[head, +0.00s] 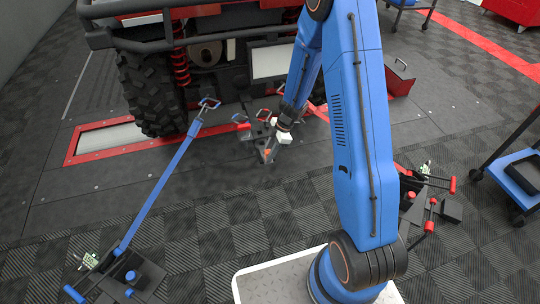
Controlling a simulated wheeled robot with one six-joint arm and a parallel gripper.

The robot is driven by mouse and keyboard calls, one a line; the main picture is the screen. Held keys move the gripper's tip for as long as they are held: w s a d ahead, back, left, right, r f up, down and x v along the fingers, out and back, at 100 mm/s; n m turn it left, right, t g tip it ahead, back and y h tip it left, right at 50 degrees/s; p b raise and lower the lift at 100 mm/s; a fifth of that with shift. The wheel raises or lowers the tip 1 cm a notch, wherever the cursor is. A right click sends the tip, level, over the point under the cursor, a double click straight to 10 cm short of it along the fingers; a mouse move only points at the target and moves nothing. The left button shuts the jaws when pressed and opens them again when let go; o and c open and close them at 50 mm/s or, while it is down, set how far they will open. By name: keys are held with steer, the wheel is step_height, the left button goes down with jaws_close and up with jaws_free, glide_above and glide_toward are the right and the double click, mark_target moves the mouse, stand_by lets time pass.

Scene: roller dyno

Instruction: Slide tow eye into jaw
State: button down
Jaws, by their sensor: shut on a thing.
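My gripper (280,138) is in front of the vehicle, low over the floor plate, at the end of my blue arm. It is shut on a small dark part (269,153) with an orange spot. The part is too small for me to tell whether it is the tow eye. Dark fittings with red loops (264,115) sit just left of the gripper. A long blue bar (160,188) slopes up from the lower left to a forked end (208,104), which may be a jaw. That end is left of my gripper and apart from it.
The vehicle's tyre (152,95) and black bumper (130,38) stand behind. A floor anchor (122,275) holds the bar's lower end. Another anchor with red handles (430,205) is right of my arm. A cart (515,170) stands far right. Floor between the bar and my base is clear.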

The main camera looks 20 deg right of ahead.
steer(key=shift+w+f, duration=0.1)
steer(key=shift+w, duration=1.6)
steer(key=c, duration=1.3)
jaws_free()
